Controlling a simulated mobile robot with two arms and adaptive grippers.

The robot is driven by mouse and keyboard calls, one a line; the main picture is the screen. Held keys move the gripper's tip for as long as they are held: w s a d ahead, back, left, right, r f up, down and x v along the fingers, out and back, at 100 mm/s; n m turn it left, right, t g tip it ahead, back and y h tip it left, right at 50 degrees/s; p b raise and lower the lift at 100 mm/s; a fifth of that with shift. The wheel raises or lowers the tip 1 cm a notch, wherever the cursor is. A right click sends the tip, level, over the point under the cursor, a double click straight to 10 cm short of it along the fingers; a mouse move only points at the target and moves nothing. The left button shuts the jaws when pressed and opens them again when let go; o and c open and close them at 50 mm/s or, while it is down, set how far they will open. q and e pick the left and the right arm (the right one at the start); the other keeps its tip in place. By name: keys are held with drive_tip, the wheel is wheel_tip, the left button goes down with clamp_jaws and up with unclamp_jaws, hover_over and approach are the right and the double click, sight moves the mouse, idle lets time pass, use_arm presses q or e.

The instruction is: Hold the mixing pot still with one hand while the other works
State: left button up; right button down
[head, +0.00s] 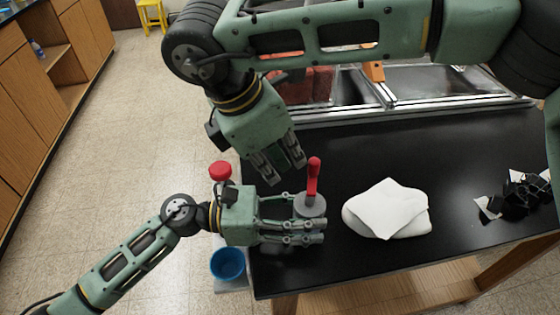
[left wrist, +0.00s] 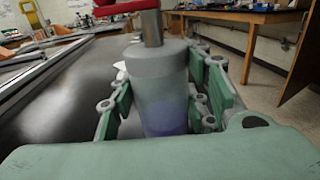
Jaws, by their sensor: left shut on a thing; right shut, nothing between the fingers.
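The mixing pot (head: 309,206) is a small grey cylinder near the left edge of the black table. A red handle (head: 313,177) stands up from its top. My left gripper (head: 312,230) reaches in from the left and is shut around the pot's side. In the left wrist view the pot (left wrist: 158,90) stands upright between the fingers, with a grey stem and part of the red piece above it. My right gripper (head: 284,176) comes down from above, shut and empty, just up and left of the red handle. The pot's lower part is hidden by the fingers in the head view.
A white cloth-like pile (head: 390,210) lies right of the pot. Black parts with white scraps (head: 520,195) lie at the table's right. A metal extrusion frame (head: 400,103) runs along the back. A blue bucket (head: 228,264) stands below the table's left edge. The table's middle back is clear.

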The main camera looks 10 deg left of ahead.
drive_tip(key=shift+s, duration=0.15)
drive_tip(key=a+v, duration=0.1)
drive_tip(key=v, duration=0.9)
drive_tip(key=w+d+f+n+g+y, duration=0.2)
drive_tip(key=w+d+f+n+y, duration=0.15)
drive_tip(key=d+n+y, duration=0.5)
drive_tip(key=w+d+f+n+g+y, duration=0.35)
drive_tip(key=d+n+y, duration=0.25)
drive_tip(key=d+n, duration=0.5)
drive_tip(key=w+d+f+n+g+y, duration=0.2)
drive_tip(key=d+f+n+y, duration=0.35)
drive_tip(key=n, duration=0.75)
drive_tip(key=s+a+r+y, duration=0.1)
drive_tip(key=s+a, duration=0.2)
drive_tip(key=a, duration=0.8)
drive_tip(key=shift+s+a+r, duration=0.35)
drive_tip(key=shift+a+r, duration=0.05)
